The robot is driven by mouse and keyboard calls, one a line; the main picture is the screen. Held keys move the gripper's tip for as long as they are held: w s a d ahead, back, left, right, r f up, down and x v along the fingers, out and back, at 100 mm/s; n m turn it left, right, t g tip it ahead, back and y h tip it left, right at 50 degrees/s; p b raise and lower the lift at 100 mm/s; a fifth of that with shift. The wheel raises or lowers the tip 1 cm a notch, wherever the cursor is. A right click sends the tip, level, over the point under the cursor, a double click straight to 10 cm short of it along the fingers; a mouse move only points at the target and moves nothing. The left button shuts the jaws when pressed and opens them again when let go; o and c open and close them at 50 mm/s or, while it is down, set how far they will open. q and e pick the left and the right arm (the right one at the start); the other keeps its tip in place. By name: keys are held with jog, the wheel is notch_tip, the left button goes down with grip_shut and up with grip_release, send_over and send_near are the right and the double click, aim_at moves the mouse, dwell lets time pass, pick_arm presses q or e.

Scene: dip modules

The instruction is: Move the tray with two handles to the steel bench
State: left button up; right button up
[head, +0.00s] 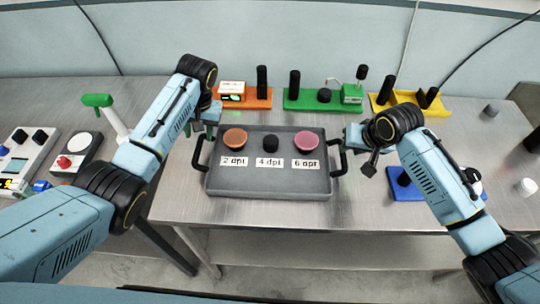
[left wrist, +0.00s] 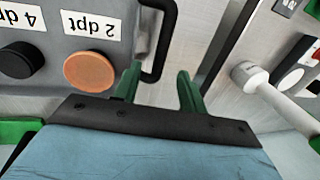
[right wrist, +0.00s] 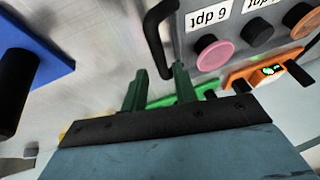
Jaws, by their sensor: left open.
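The grey tray (head: 270,183) lies flat on a steel bench top (head: 250,211). It holds an orange, a black and a pink round piece above labels "2 dpt", "4 dpt" and "6 dpt". Its black left handle (head: 198,153) and right handle (head: 342,160) stick out at the sides. My left gripper (left wrist: 155,88) is open near the left handle (left wrist: 160,45), with no visible grip on it. My right gripper (right wrist: 159,85) is open and empty near the right handle (right wrist: 158,40), apart from it.
Behind the tray stand orange (head: 258,99), green (head: 305,101) and yellow (head: 412,107) modules with black posts. A blue module (head: 402,188) is right of the tray.

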aim_at(199, 143)
pick_arm(q)
jog(key=f, duration=0.3)
jog(key=a+f, duration=0.1)
jog(key=f, duration=0.2)
jog(key=shift+a+f, duration=0.1)
jog(key=shift+f, duration=0.1)
pick_arm(e)
jog(key=x, duration=0.6)
jog(key=shift+w+f, duration=0.15)
jog(key=shift+f, duration=0.05)
pick_arm(q)
jog(key=c, duration=0.6)
pick_arm(e)
grip_shut()
pick_arm(q)
grip_shut()
jog(key=shift+r, duration=0.1)
